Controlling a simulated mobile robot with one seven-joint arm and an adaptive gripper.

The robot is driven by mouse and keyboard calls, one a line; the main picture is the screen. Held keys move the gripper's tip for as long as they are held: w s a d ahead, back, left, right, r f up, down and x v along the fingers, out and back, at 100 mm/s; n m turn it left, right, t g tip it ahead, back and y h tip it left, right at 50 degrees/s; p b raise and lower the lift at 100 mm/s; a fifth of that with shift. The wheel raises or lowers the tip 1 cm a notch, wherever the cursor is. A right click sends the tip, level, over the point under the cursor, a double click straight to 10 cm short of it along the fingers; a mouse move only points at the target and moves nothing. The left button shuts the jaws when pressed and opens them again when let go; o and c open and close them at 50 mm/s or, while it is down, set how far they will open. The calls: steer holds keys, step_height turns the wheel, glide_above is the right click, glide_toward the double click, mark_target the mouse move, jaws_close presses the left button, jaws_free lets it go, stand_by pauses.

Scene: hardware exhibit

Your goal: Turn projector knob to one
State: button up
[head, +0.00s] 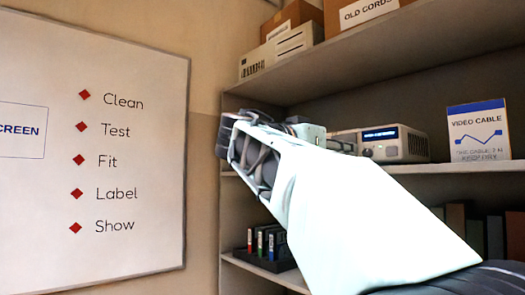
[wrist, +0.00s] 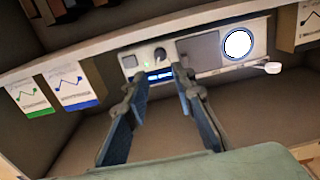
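The projector (head: 400,148) is a pale box with a lit blue display, on the middle shelf in the head view; my arm hides its left part. In the wrist view the projector (wrist: 206,74) shows its front face, with a large glowing lens (wrist: 237,44) on the right. A dark round knob (wrist: 160,55) sits beside the blue display (wrist: 159,76). My gripper (wrist: 160,75) is open and empty, its two fingers spread below the knob and display in that view. The fingers appear apart from the knob. The knob's setting is too small to read.
A video cable box (head: 479,132) stands right of the projector in the head view. Boxes (head: 292,18) fill the upper shelf (head: 400,55). A whiteboard (head: 140,165) hangs at left. A small white item (wrist: 268,67) juts out near the lens.

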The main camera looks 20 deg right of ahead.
mark_target(366, 153)
steer(key=p+x, duration=0.3)
steer(key=x, duration=0.7)
steer(key=shift+d, duration=0.15)
jaws_close()
